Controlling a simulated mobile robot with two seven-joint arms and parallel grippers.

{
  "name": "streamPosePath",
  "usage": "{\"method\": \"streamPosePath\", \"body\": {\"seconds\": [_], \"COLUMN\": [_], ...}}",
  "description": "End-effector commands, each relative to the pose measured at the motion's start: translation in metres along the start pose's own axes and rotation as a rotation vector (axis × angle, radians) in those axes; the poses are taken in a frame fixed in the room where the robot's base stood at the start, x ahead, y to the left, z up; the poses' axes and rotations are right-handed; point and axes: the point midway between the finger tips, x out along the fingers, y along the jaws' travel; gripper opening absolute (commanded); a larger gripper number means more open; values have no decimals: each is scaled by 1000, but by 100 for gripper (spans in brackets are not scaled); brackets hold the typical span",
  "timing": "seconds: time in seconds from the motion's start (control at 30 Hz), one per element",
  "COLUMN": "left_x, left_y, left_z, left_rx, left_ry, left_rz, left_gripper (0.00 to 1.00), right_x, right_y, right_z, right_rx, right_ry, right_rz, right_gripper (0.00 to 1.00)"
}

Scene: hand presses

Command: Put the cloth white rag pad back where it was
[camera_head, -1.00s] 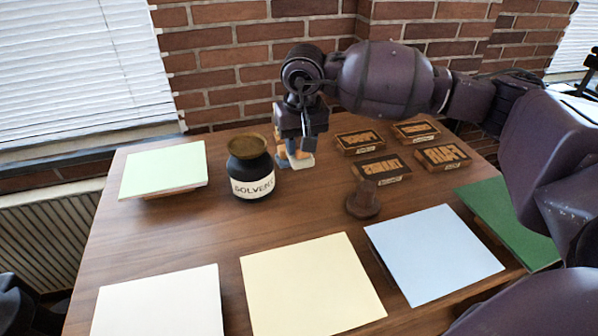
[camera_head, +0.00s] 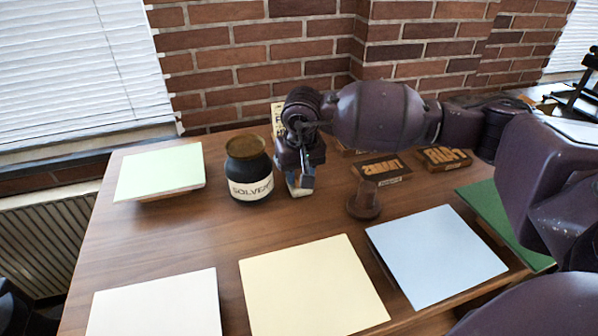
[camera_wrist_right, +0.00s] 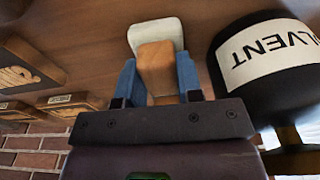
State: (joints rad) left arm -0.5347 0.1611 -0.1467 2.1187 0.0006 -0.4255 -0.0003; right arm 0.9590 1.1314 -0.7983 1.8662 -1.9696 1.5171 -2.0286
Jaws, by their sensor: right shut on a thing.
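My right gripper (camera_head: 300,182) is beside the solvent jar, on its right, with its fingers pointing down. Its blue fingers (camera_wrist_right: 159,82) are shut on the wooden handle of the rag pad (camera_wrist_right: 155,65), one finger on each side. The white cloth end (camera_wrist_right: 155,32) sticks out beyond the fingertips, and a little of it shows under the gripper in the head view (camera_head: 299,192). I cannot tell whether the cloth touches the table. My left gripper is not in view.
The black solvent jar (camera_head: 250,190) stands close by. A dark round-based stamp (camera_head: 364,205) and lettered wooden blocks (camera_head: 382,168) are to the right. White (camera_head: 155,305), yellow (camera_head: 313,285), blue (camera_head: 435,250), pale green (camera_head: 160,170) and dark green (camera_head: 500,220) boards lie around the wooden table (camera_head: 210,235).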

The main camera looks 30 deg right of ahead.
Motion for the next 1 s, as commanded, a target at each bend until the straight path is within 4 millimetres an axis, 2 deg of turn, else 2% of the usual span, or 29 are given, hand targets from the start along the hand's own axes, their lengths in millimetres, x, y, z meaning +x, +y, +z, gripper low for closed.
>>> {"method": "streamPosePath", "body": {"seconds": [0.1,0.13,0.3,0.67,0.77,1.0], "left_x": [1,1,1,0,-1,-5], "left_y": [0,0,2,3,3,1], "left_z": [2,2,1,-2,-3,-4], "left_rx": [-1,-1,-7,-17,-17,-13], "left_ry": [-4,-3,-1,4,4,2], "left_rz": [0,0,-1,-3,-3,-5], "left_gripper": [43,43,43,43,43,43], "right_x": [4,4,3,-4,-15,-62], "right_y": [0,0,0,0,0,0], "right_z": [0,1,0,-1,-1,-1], "right_rx": [-1,-1,0,0,-1,0], "right_ry": [-1,-1,0,2,5,8], "right_rz": [0,0,0,-1,-2,-2], "right_gripper": [11,35,59,59,59,59]}}
